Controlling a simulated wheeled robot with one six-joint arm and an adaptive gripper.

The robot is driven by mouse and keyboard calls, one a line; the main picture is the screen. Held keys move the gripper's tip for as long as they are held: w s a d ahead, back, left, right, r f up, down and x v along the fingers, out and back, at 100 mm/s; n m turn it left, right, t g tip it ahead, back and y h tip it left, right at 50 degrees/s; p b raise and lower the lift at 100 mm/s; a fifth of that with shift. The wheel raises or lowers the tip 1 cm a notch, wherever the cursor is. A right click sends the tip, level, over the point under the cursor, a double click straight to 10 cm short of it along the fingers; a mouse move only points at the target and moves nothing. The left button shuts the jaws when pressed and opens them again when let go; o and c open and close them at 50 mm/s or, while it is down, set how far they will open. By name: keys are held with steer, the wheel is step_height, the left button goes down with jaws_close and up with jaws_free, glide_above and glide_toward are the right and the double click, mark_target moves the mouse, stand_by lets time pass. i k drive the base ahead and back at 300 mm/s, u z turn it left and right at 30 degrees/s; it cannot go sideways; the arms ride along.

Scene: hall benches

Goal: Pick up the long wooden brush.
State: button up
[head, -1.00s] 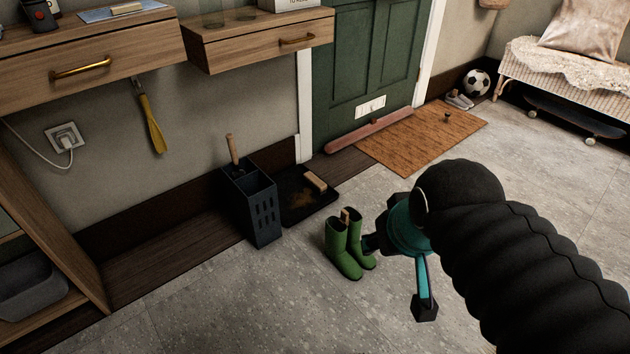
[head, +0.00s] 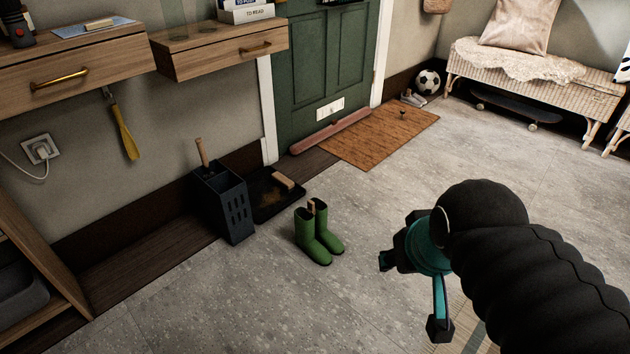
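A wooden handle (head: 201,152) stands up out of the dark slotted stand (head: 236,205) by the wall; its lower end is hidden inside, so I cannot tell if it is the long wooden brush. A short brush-like block with a wooden top (head: 284,181) lies on the black tray (head: 263,207) beside the stand. Another small wooden piece (head: 312,205) shows at the green boots (head: 312,238). My gripper (head: 413,296) is at the right, its fingers wide apart and nothing visible between them, well away from the stand.
The grey floor (head: 370,190) is open between my arm and the doormat (head: 382,137). Drawer shelves (head: 222,46) overhang the wall left of the green door. A wicker bench (head: 540,85) stands at the back right. Something pale and wooden (head: 468,330) shows partly below my arm.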

mark_target(280, 179)
steer(key=z, duration=0.55)
steer(key=i, duration=4)
steer(key=u, duration=2.6)
